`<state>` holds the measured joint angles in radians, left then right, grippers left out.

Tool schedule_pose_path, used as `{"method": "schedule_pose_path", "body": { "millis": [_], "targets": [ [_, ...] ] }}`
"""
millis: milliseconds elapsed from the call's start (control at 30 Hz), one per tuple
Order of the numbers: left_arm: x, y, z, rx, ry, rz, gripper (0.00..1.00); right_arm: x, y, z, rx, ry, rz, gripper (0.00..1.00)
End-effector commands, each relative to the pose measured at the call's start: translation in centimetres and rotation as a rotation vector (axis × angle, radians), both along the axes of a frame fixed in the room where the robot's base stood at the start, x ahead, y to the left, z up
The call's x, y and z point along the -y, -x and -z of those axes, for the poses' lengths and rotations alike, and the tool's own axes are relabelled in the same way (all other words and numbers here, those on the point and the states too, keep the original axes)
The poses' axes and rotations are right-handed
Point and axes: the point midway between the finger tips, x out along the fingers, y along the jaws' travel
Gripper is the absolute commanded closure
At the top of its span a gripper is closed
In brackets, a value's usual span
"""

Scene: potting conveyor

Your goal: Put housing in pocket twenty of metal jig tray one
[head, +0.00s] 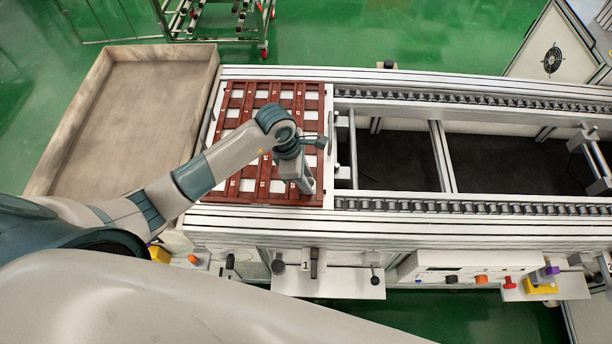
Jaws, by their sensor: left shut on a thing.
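The jig tray (318,112) is a reddish-brown grid with numbered pockets, several of them showing white. It lies at the left end of the conveyor. My left arm reaches over the tray from the left and hides its middle. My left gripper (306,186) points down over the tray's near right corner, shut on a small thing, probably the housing. The gripper hides that thing, and I cannot tell whether it touches the tray. My right gripper is not in view.
An empty shallow wooden box (125,120) stands left of the conveyor. The roller conveyor (480,205) runs to the right, with open gaps between its rails. Control panels with knobs and buttons (480,268) line the front edge. A wheeled rack (215,20) stands behind.

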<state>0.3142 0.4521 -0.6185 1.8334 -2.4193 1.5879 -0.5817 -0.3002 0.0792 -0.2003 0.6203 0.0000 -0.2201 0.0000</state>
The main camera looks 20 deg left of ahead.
Motion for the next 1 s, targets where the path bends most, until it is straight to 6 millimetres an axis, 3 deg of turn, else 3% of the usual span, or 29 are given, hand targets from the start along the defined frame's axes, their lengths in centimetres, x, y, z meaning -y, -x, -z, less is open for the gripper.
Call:
{"method": "schedule_pose_path", "body": {
  "millis": [333, 367, 433, 900, 1000],
  "targets": [
    [0.0, -0.1, 0.4, 0.001, 0.000, 0.001, 0.94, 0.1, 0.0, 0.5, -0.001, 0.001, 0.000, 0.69],
    [0.0, -0.1, 0.3, 0.001, 0.001, 0.001, 0.71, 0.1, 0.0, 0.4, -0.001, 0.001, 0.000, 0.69],
    [0.0, 0.0, 0.2, 0.001, 0.001, 0.001, 0.55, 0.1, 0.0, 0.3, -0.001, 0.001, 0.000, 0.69],
    [0.0, 0.0, -0.2, 0.000, 0.001, 0.000, 0.55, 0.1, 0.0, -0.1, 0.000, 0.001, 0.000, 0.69],
    [-0.2, -0.1, -0.8, 0.004, 0.002, 0.001, 0.55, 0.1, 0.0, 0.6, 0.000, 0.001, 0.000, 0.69]
  ]
}}
